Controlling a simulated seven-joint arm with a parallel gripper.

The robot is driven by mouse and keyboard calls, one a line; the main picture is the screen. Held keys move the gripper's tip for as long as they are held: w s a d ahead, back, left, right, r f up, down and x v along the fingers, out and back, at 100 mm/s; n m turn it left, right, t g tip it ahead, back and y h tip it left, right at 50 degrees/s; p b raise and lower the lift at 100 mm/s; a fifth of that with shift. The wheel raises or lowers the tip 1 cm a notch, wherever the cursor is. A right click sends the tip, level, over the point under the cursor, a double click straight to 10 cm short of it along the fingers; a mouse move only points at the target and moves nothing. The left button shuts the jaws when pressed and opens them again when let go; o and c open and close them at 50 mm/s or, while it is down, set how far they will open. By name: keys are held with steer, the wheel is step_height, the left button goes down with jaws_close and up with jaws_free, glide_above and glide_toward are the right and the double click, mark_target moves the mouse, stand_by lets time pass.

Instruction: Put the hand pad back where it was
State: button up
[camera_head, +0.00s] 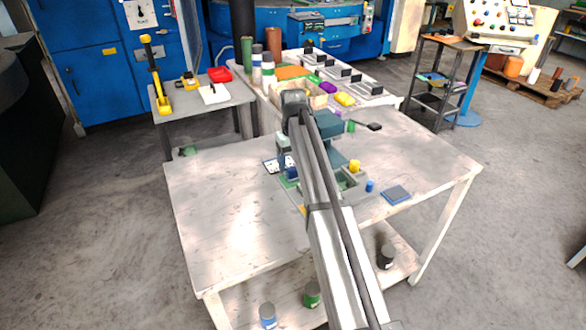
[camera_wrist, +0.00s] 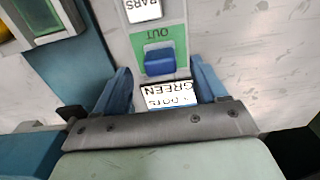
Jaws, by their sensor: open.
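I cannot tell for certain which object is the hand pad. A flat blue-grey pad with a dark edge (camera_head: 396,194) lies on the right part of the table in the head view. In the wrist view a small blue block (camera_wrist: 160,62) sits on a green patch marked OUT (camera_wrist: 147,40). My gripper (camera_wrist: 166,78) is open, with its two blue fingers apart and the block between and just beyond them. Nothing is held. In the head view my gripper (camera_head: 288,172) is low over the table, left of the teal press, partly hidden by my arm.
A white card reading GREEN (camera_wrist: 168,94) lies between the fingers, and a BARS card (camera_wrist: 143,10) beyond. The teal press (camera_head: 328,124), a yellow knob (camera_head: 354,166) and a small blue cylinder (camera_head: 370,186) stand to the right. The table's left part (camera_head: 225,215) is clear.

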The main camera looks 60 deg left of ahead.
mark_target(293, 168)
step_height(293, 168, up, 8)
steer(key=shift+r, duration=0.15)
stand_by(0.4)
